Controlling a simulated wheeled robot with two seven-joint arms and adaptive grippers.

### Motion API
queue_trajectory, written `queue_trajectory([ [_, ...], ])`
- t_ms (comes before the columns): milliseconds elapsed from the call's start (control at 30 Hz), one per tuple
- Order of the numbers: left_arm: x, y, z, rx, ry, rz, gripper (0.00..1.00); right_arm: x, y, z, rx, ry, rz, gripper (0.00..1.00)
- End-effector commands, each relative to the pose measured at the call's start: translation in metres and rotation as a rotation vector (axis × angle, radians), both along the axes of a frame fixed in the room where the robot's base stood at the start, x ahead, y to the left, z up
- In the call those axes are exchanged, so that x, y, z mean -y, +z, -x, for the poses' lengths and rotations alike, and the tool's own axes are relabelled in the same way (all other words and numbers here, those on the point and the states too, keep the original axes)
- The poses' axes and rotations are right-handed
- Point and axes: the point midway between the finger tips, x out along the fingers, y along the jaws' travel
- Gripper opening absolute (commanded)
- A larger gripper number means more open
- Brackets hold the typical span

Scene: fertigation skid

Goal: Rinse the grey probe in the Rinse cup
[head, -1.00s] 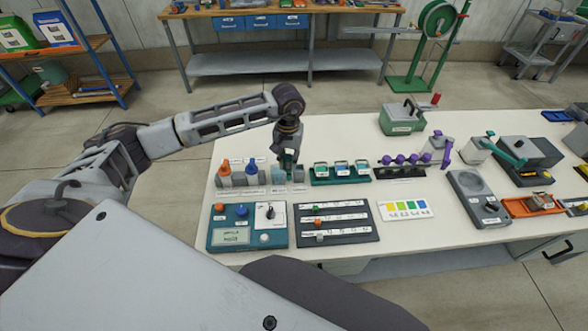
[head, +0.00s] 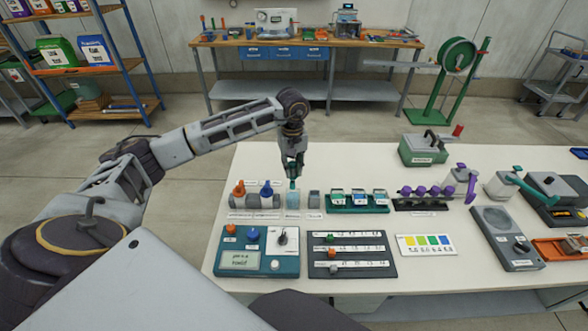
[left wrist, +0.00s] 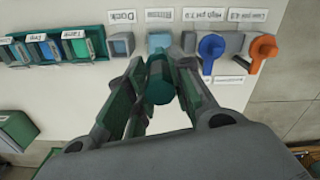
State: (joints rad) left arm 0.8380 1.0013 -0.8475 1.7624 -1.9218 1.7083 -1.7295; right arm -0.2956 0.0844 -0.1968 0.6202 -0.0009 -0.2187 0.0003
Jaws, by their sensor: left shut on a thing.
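My left gripper (head: 292,170) is shut on the probe (head: 292,184), whose visible part looks teal rather than grey. In the left wrist view the probe's teal cylinder (left wrist: 158,88) sits between the two fingers. The Rinse cup (head: 292,201) is a small pale blue cup, standing directly under the gripper. In the left wrist view the cup (left wrist: 160,41) shows just beyond the probe. The probe points down at the cup's mouth; I cannot tell whether its tip is inside. The grey Dock block (head: 314,200) stands right of the cup and looks empty. My right gripper is not in view.
Left of the cup stand grey holders with a blue-topped piece (head: 266,189) and an orange-topped piece (head: 239,190). A green rack (head: 356,203) with several cups stands to the right. A teal meter (head: 256,251) and a dark slider panel (head: 350,256) lie in front.

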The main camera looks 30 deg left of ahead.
Motion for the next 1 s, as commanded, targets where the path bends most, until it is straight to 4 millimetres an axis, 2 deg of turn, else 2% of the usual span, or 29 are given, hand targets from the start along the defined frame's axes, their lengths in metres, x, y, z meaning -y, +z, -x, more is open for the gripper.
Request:
queue_trajectory([
  [367,0.000,-0.003,0.000,0.001,-0.002,0.001,0.00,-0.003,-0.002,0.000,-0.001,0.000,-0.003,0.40],
  [733,0.001,-0.022,0.000,0.000,-0.002,0.000,0.00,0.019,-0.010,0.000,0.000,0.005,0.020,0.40],
  [1000,0.000,-0.038,0.000,0.000,-0.002,0.000,0.00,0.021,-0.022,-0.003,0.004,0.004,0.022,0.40],
])
